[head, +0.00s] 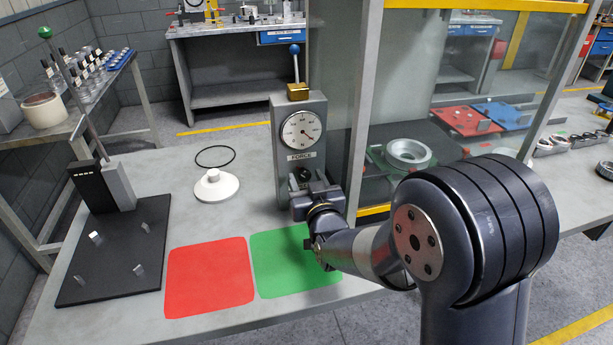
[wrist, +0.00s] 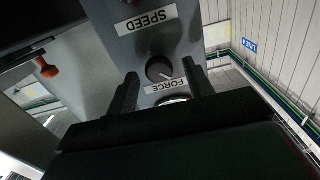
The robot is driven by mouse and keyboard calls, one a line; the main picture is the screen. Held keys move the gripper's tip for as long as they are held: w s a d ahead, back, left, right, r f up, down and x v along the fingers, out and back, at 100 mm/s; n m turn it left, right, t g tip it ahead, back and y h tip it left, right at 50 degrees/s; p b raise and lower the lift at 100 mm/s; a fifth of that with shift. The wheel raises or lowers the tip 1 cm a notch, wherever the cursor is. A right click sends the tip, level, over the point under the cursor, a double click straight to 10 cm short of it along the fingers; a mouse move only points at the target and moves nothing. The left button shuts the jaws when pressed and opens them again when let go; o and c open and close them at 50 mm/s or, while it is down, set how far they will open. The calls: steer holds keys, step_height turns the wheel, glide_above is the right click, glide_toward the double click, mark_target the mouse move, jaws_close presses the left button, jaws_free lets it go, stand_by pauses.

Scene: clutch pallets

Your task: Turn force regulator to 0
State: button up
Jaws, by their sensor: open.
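The force regulator is a dark round knob (wrist: 159,69) on a grey panel, beside an upside-down FORCE label (wrist: 165,87) in the wrist view. A pale pointer line shows on the knob. In the head view the knob (head: 304,174) is small and dark, below the gauge (head: 302,131) and the FORCE label on the grey box (head: 284,112). My gripper (head: 311,188) is in front of the box's lower part and hides some of it. In the wrist view my gripper (wrist: 160,77) is open, with the knob appearing between its two fingers. I cannot tell whether they touch it.
A SPEED label (wrist: 148,18) is further along the panel. A blue-topped lever (head: 295,50) rises from the box. A glass-sided frame (head: 372,100) stands close on the right. Red (head: 209,277) and green (head: 285,262) mats and a white disc (head: 216,187) lie on the table.

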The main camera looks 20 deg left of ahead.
steer(key=shift+w+a, duration=0.15)
steer(key=shift+w, duration=0.15)
steer(key=shift+c, duration=0.2)
steer(key=c, duration=0.9)
